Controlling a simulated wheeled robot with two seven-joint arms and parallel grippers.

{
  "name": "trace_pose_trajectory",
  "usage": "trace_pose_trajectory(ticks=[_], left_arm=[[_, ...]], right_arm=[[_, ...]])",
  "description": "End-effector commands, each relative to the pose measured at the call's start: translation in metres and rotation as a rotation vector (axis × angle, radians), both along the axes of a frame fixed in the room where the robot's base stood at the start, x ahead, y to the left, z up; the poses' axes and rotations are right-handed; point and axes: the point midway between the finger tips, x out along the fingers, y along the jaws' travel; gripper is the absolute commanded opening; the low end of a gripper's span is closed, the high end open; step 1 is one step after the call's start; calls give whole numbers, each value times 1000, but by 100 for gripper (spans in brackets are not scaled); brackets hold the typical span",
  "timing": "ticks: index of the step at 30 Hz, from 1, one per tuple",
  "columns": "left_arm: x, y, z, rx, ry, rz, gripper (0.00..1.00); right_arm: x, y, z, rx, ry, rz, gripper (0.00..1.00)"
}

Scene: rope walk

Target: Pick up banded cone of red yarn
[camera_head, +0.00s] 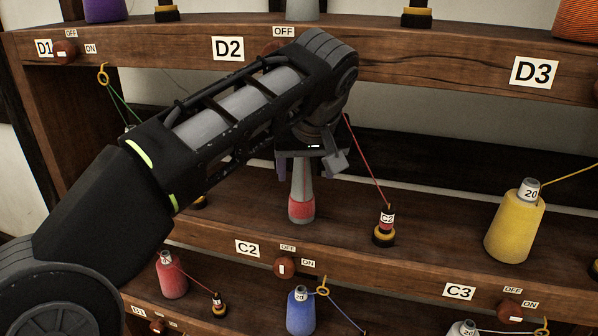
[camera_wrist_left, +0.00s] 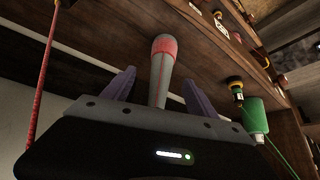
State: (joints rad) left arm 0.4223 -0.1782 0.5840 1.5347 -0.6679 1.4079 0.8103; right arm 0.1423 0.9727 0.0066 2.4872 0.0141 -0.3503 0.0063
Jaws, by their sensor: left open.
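The banded cone of red yarn (camera_head: 301,208) stands upright on the middle shelf above the C2 label. It is a grey cone with a red band near its base. My left gripper (camera_head: 312,162) is over it, pointing down, with the cone's upper part between its fingers and the tip hidden. In the left wrist view the cone (camera_wrist_left: 163,60) rises between the two open purple fingers of my left gripper (camera_wrist_left: 160,92). There is a visible gap on each side. My right gripper is not in view.
A small spool post marked C2 (camera_head: 384,230) stands right of the cone, with a red thread running up from it. A yellow cone (camera_head: 514,228) stands farther right. The upper shelf beam (camera_head: 420,58) runs behind my arm. Shelf between cone and post is clear.

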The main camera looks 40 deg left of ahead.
Motion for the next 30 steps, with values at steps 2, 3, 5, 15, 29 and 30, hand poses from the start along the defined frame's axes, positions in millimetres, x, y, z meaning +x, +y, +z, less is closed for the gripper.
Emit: trace_pose_trajectory(ticks=[2,3,5,15,29,30], left_arm=[[-1,0,2,1,-2,2,67],[-1,0,2,1,-2,2,67],[-1,0,1,1,-2,2,67],[5,6,-13,1,1,3,67],[10,11,-23,1,1,3,67],[11,12,-26,1,1,3,67]], right_arm=[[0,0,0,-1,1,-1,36],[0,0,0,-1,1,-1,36],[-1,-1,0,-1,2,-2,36],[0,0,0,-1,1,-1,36],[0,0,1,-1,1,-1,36],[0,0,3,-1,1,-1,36]])
